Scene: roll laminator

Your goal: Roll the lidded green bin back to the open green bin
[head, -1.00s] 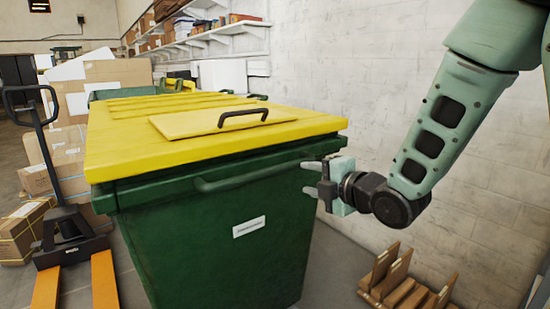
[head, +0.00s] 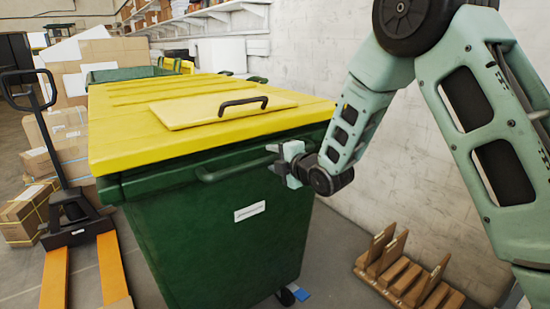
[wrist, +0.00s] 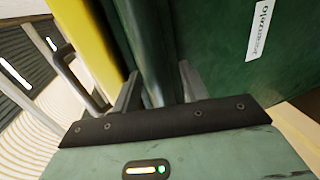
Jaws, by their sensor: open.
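The lidded green bin (head: 195,250) stands in front of me in the head view, with a yellow lid (head: 130,145) lying shut on it. A green handle bar (head: 230,168) runs along its near side. My gripper (head: 276,156) is open at the right end of this bar. In the wrist view my gripper (wrist: 158,85) has its two fingers on either side of a green bar-like part; I cannot tell whether they touch it. The open green bin (head: 130,73) shows partly behind the lidded bin, at the far left.
A pallet jack (head: 75,225) with orange forks stands left of the bin, near stacked cardboard boxes (head: 25,215). A wooden rack (head: 405,275) lies on the floor at right, by the white wall (head: 400,170). A wheel (head: 285,297) shows under the bin.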

